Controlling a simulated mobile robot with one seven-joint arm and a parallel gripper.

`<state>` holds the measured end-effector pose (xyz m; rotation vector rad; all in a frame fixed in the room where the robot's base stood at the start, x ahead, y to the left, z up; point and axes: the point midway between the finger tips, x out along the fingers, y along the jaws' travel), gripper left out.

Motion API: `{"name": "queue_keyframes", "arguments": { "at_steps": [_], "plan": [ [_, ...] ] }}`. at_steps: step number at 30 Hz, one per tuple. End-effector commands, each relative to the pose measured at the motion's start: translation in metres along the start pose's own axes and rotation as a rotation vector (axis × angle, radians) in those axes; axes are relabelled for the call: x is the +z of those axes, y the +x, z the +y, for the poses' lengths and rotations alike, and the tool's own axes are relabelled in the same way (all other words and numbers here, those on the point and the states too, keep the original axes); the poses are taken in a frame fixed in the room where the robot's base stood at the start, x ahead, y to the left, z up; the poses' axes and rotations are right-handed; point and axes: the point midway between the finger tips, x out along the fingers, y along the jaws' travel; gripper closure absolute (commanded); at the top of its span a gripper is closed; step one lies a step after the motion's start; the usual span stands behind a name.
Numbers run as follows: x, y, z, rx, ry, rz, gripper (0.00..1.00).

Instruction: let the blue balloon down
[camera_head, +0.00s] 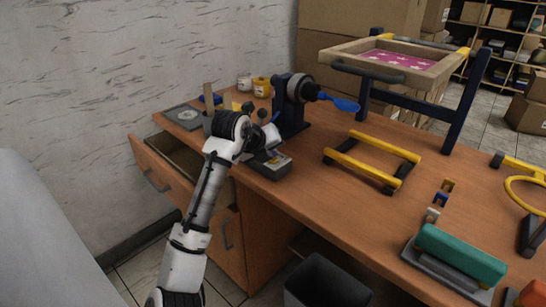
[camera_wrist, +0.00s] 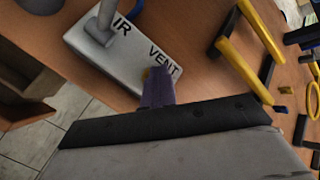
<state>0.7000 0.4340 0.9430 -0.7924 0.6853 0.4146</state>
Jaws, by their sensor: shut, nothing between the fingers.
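The blue balloon (camera_head: 342,102) sticks out sideways from the nozzle of a dark blue machine (camera_head: 292,118) on the desk. It looks small, narrow and limp. A grey control box (camera_head: 272,166) stands at the desk's front edge, and it also shows in the wrist view (camera_wrist: 110,62). There its face carries the word VENT and letters ending in IR, with a grey lever beside the latter. My gripper (camera_wrist: 155,76) is shut and empty, its tip over the box's edge beside the word VENT. A small orange-yellow bit shows at the tip; whether they touch I cannot tell.
A yellow frame (camera_head: 340,158) lies on the desk, right of the machine. A wooden screen frame (camera_head: 340,52) stands raised behind it. A teal block (camera_head: 460,254) is at the front right. The drawer (camera_head: 160,165) at left stands open.

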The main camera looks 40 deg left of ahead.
Motion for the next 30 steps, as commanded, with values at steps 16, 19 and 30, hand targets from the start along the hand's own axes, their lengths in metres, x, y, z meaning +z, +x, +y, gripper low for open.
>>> {"name": "queue_keyframes", "arguments": {
  "at_steps": [16, 19, 30],
  "plan": [
    [0.008, -0.011, -0.008, 0.000, 0.000, 0.000, 1.00],
    [0.009, -0.012, -0.009, 0.000, 0.000, 0.000, 1.00],
    [0.025, -0.034, -0.025, 0.000, 0.001, 0.000, 1.00]
  ]
}}
